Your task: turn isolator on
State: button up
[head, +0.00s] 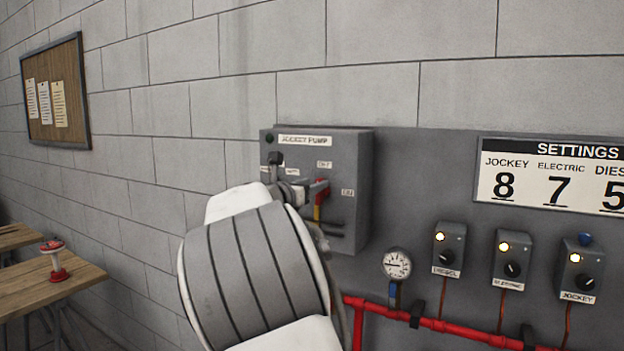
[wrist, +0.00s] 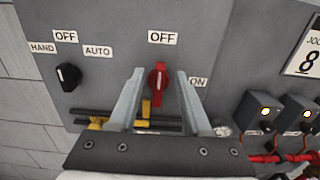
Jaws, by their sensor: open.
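The jockey pump panel (head: 345,215) is a grey box on the wall board. Its isolator is a red rotary handle (wrist: 158,78), also seen in the head view (head: 320,187), with a yellow part below it. In the wrist view the handle stands upright, its top towards the OFF label (wrist: 162,37); the ON label (wrist: 198,82) is at its right. My gripper (wrist: 160,72) is open, with one finger on each side of the handle. I cannot tell whether either finger touches it. In the head view my arm partly covers the panel and gripper.
A black selector knob (wrist: 68,76) sits left of the isolator, under HAND, OFF and AUTO labels. Right of the panel are a pressure gauge (head: 397,264), small control boxes (head: 449,248) with lit lamps, and a red pipe (head: 450,327). A wooden table (head: 30,290) stands at far left.

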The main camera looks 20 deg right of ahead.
jog(key=shift+x, duration=1.25)
grip_shut()
